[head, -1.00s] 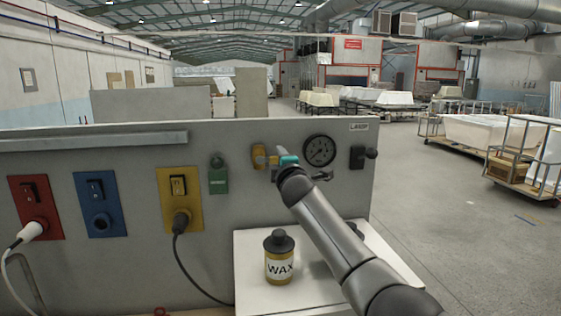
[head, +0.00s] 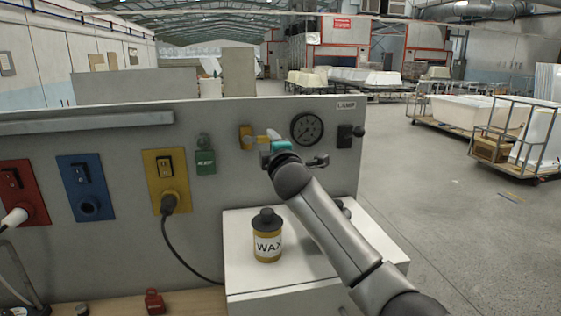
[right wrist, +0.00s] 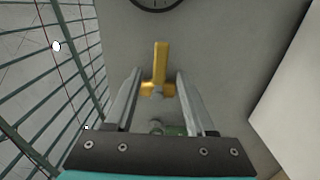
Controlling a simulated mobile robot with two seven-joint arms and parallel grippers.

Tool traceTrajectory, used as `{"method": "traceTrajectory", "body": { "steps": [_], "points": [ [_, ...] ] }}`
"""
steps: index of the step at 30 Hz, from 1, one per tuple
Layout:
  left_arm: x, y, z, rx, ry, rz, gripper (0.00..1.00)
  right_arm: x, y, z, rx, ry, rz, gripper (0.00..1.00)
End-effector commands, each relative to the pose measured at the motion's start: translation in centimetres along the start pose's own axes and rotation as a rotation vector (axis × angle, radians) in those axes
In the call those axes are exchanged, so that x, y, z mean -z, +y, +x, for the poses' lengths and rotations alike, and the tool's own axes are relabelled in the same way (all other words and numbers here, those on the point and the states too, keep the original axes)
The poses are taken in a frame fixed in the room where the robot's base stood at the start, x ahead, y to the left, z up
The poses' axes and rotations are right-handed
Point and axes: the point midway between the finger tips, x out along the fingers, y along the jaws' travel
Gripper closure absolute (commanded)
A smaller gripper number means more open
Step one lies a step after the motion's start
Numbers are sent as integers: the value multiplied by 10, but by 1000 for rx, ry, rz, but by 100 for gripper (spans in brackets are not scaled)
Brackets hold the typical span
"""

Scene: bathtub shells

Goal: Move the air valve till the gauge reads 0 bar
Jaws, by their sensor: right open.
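The air valve (head: 246,137) is yellow and sits on the grey panel, left of the round dark gauge (head: 307,129). The gauge needle is too small to read. In the right wrist view the yellow valve handle (right wrist: 160,62) points up the picture, towards the gauge edge (right wrist: 157,4). My right gripper (head: 268,150) is in front of the panel at the valve, partly hiding it. In the right wrist view its two fingers (right wrist: 158,85) are apart, one on each side below the handle, with no grip on it. My left gripper is out of view.
A green box (head: 205,160) is left of the valve. A black switch (head: 346,136) is right of the gauge. A wax bottle (head: 267,236) stands on the white cabinet (head: 237,222) below my right arm. Red, blue and yellow sockets (head: 167,180) line the panel's left.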

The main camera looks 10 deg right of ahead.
Motion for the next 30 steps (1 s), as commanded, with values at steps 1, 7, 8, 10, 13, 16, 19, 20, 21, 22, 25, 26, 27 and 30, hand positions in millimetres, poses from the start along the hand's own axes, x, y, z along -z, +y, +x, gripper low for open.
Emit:
{"method": "traceTrajectory", "body": {
  "steps": [1, 7, 8, 10, 13, 16, 19, 20, 21, 22, 25, 26, 27, 30],
  "points": [
    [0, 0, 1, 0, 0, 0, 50, 0, -1, -6, 0, 2, -1, 45],
    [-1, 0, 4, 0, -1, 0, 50, 0, -1, -27, -1, 2, -2, 45],
    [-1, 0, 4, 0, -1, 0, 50, 0, -1, -30, 0, 1, -2, 45],
    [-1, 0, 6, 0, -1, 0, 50, 0, -1, -38, -1, 1, -2, 45],
    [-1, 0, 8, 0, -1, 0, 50, 0, -1, -50, 0, 2, -2, 45],
    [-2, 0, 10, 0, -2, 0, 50, 0, -1, -62, -1, 2, -2, 45],
    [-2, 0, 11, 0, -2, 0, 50, 0, -1, -74, -1, 3, -1, 45],
    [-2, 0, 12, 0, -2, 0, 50, 0, -1, -78, -1, 2, -1, 45],
    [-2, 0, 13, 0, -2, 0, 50, 0, -1, -82, -1, 3, -1, 45],
    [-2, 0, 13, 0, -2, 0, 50, 0, -1, -85, -1, 2, -1, 45],
    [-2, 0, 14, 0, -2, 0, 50, 1, 0, -94, -1, 2, 0, 45],
    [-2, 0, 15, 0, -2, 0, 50, 0, -1, -96, 0, 2, -1, 45],
    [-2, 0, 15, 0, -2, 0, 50, 0, -1, -99, 0, 1, -1, 45],
    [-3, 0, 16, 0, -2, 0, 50, 0, 0, -103, -1, 1, -1, 45]
  ]
}}
